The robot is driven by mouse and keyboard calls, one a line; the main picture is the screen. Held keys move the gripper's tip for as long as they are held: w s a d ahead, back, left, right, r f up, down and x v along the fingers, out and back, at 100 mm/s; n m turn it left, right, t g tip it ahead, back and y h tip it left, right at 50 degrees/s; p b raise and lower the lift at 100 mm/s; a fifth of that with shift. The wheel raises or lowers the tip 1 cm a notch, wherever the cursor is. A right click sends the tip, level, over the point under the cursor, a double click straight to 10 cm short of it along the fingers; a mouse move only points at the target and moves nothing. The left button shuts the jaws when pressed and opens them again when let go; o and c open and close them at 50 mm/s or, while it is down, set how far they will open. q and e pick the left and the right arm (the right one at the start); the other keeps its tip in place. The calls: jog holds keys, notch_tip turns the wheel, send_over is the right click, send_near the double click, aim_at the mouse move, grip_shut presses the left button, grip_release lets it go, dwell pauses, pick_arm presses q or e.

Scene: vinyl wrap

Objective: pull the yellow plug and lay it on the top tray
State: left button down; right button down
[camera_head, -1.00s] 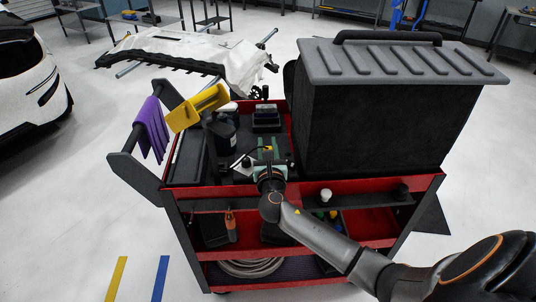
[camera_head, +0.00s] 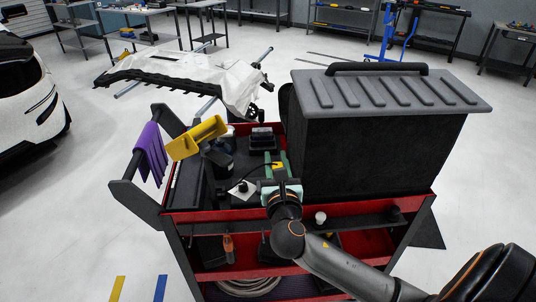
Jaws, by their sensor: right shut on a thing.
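My right gripper (camera_head: 275,165) reaches over the cart's top tray from the front, with its green fingers pointing away from me. It is shut on a small yellow plug (camera_head: 279,167), mostly hidden between the fingers. A thin dark cable (camera_head: 240,181) lies to the left of the gripper, near a small white-topped item (camera_head: 244,187). I cannot tell whether the plug touches anything below. The top tray (camera_head: 205,216) is dark with a red rim. My left gripper is not in view.
A large black box with a grey ribbed lid (camera_head: 390,92) fills the tray's right side. A dark bottle (camera_head: 222,160), a yellow holder (camera_head: 196,138) and purple cloth (camera_head: 150,152) stand at left. Lower shelves hold a coiled hose (camera_head: 250,287). Some tray area is bare at front left.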

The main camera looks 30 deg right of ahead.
aim_at(282, 165)
jog(key=s, duration=0.1)
jog(key=s+r, duration=0.1)
jog(key=s+a, duration=0.1)
jog(key=shift+s+r, duration=0.3)
jog(key=shift+s, duration=0.05)
jog(key=shift+s+a+r+p, duration=0.1)
jog(key=shift+s+r+p, duration=0.2)
jog(key=shift+r+p, duration=2.4)
jog(key=shift+p, duration=0.55)
jog(key=shift+a, duration=0.1)
